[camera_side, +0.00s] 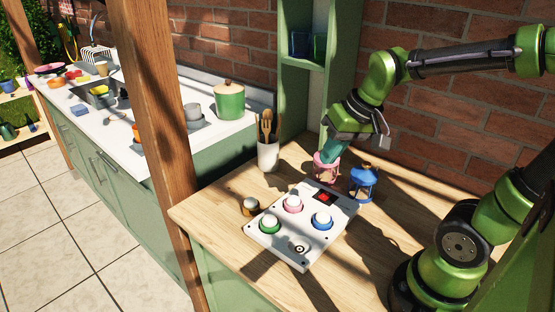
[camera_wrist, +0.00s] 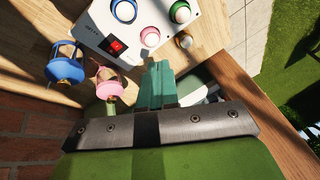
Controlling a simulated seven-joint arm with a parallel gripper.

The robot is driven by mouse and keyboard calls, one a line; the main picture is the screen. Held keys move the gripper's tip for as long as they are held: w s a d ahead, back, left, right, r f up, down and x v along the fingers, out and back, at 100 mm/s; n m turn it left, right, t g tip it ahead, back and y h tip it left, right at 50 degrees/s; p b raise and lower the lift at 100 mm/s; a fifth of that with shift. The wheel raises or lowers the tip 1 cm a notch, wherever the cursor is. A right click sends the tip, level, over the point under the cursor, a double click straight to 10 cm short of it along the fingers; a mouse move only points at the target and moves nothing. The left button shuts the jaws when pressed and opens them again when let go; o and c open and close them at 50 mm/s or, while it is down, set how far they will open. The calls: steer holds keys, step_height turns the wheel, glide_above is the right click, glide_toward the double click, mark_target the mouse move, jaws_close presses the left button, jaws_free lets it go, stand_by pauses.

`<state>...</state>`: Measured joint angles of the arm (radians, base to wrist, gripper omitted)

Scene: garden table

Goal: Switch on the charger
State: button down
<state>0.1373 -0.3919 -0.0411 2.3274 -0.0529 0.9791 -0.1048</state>
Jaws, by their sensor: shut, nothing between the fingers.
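The charger (camera_side: 279,243) is a white box on the wooden table, with green, pink and blue ringed round sockets holding pale round tops. Its red rocker switch (camera_side: 325,197) sits in a dark frame at the far right corner; the wrist view shows the switch (camera_wrist: 117,46) too, but I cannot tell its position. My gripper (camera_side: 328,158) is shut and empty, its teal fingers pointing down beyond the charger's switch end. In the wrist view the gripper (camera_wrist: 157,68) is near the pink socket, to the right of the switch and apart from it.
A pink lantern (camera_side: 326,173) stands close to my fingers and overlaps them in the side view. A blue lantern (camera_side: 363,183) stands to its right. A small brown-ringed piece (camera_side: 250,207) lies left of the charger. A utensil pot (camera_side: 268,155) stands behind.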

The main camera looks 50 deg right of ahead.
mark_target(323, 197)
steer(key=w+d+f+n+g, duration=0.3)
steer(key=w+d+n+g, duration=0.1)
steer(key=d, duration=0.6)
steer(key=shift+w+d+f+n+g, duration=0.3)
steer(key=shift+w+f+n, duration=0.15)
steer(key=shift+w, duration=0.3)
steer(key=f, duration=0.4)
steer(key=a+f, duration=0.1)
steer(key=f, duration=0.9)
steer(key=shift+a, duration=0.4)
